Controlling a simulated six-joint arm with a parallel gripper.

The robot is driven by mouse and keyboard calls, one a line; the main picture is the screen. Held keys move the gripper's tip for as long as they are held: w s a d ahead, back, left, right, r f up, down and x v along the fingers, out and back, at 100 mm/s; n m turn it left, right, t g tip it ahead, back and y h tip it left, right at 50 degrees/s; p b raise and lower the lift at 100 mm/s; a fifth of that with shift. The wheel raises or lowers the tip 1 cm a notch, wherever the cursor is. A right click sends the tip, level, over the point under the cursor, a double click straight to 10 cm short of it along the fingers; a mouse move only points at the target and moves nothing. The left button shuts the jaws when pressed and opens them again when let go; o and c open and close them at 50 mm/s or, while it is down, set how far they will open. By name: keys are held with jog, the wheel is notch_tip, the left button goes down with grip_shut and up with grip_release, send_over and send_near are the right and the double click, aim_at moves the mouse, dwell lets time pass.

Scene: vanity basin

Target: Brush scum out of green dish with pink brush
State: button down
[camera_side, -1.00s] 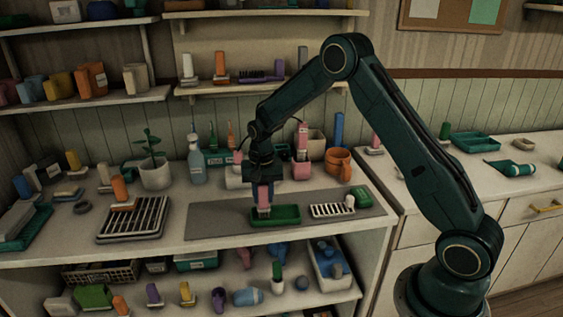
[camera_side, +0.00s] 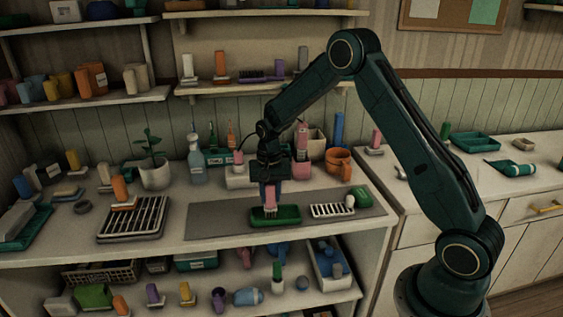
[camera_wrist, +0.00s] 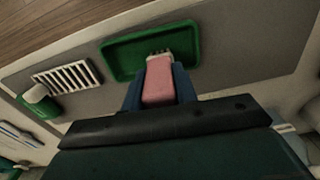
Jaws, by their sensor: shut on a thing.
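The green dish (camera_side: 288,214) lies on the grey mat, and it also shows in the wrist view (camera_wrist: 117,58). My gripper (camera_side: 269,190) is shut on the pink brush (camera_side: 270,196) above the dish. In the wrist view the brush's pink handle (camera_wrist: 159,82) sits between the two blue fingers, with pale bristles at its far end. The bristles point down over the dish's near wall and interior; whether they touch the floor I cannot tell. No scum can be made out in the dish.
A white slotted rack (camera_side: 332,210) and a green-topped item (camera_side: 358,197) lie right of the dish on the grey mat (camera_side: 215,220). A black-slotted tray (camera_side: 133,217) is at left. An orange mug (camera_side: 339,163) and other containers stand behind.

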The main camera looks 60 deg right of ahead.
aim_at(270, 183)
jog(key=shift+r, duration=0.15)
jog(key=shift+r, duration=0.65)
jog(key=shift+r, duration=2.55)
